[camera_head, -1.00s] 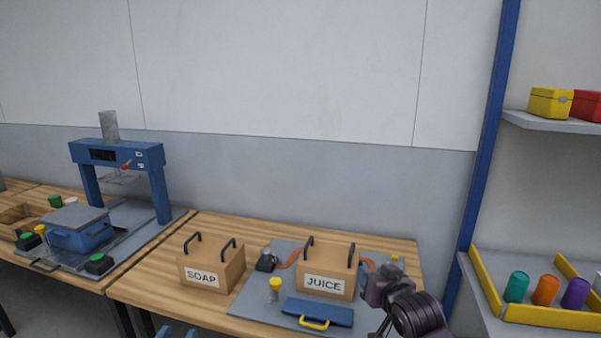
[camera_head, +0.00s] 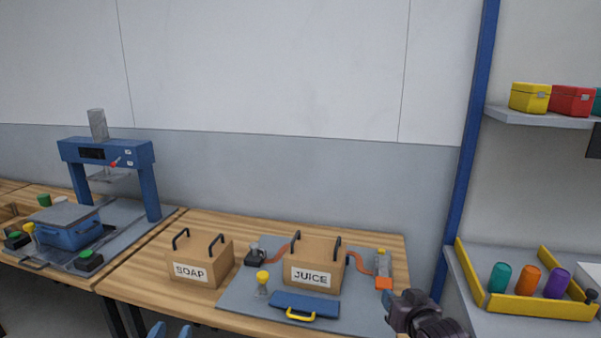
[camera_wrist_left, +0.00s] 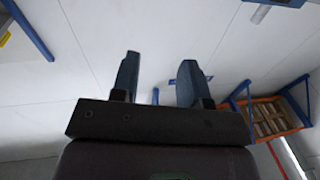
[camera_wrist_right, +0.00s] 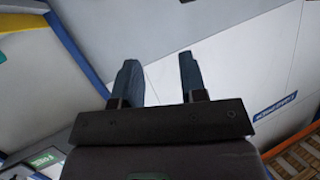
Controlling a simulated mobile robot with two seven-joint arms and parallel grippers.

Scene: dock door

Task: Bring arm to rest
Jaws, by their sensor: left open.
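My left gripper (camera_head: 171,330) shows as two blue fingertips at the bottom edge of the head view, in front of the bench. In the left wrist view its fingers (camera_wrist_left: 159,75) stand apart with nothing between them. My right arm (camera_head: 425,315) shows as dark links at the lower right of the head view, by the right end of the bench; its fingers are not clear there. In the right wrist view the right gripper's fingers (camera_wrist_right: 157,75) are apart and empty, with wall and floor behind them.
A blue press (camera_head: 107,152) stands left. A yellow-edged tray (camera_head: 470,274) and shelf (camera_head: 540,119) are right.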

